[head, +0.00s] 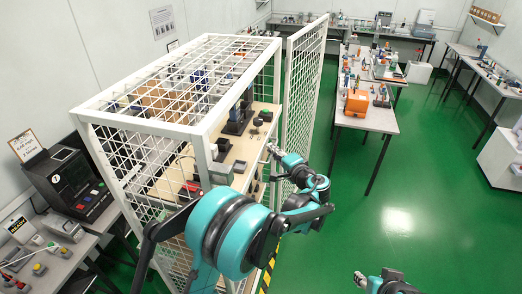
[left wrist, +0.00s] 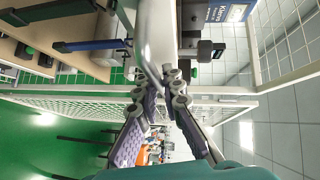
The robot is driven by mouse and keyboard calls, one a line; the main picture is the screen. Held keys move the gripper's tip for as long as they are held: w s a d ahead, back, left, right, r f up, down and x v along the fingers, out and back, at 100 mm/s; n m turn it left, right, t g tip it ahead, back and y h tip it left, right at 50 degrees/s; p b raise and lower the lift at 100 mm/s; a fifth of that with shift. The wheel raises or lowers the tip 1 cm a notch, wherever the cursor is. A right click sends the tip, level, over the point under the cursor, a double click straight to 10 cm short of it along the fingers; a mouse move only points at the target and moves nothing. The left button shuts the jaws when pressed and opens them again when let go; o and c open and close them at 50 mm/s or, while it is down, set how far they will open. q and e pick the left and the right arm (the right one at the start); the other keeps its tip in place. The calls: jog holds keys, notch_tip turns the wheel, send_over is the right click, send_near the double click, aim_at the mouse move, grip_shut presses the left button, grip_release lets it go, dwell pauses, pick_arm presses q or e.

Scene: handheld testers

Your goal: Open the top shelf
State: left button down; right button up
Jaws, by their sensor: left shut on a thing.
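A white mesh cage (head: 182,131) stands at centre left with its mesh door (head: 303,95) swung open. Inside, the wooden top shelf (head: 238,150) carries dark tools and small parts. My left gripper (head: 273,151) is at the shelf's front edge, beside the open door. In the left wrist view my left gripper (left wrist: 160,92) is shut on a smooth grey handle bar (left wrist: 150,48), whose far end is out of that view. The lower shelves are mostly hidden behind my left arm. My right gripper (head: 360,278) is low at the bottom edge, away from the cage; its fingers are too small to judge.
A dark boxy device (head: 70,182) stands on a bench to the left of the cage. A long table (head: 370,118) with an orange device (head: 356,103) stands behind the door. Green floor (head: 425,200) is clear on the right. The open door is close to my left arm.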

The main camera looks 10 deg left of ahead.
pick_arm(q)
jog(key=d+b, duration=0.1)
jog(key=d, duration=1.5)
jog(key=shift+s+d, duration=0.35)
jog(key=shift+d, duration=0.05)
jog(key=shift+f, duration=0.1)
jog(key=c, duration=1.9)
grip_release()
jog(key=v, duration=0.7)
jog(key=shift+s+d, duration=0.2)
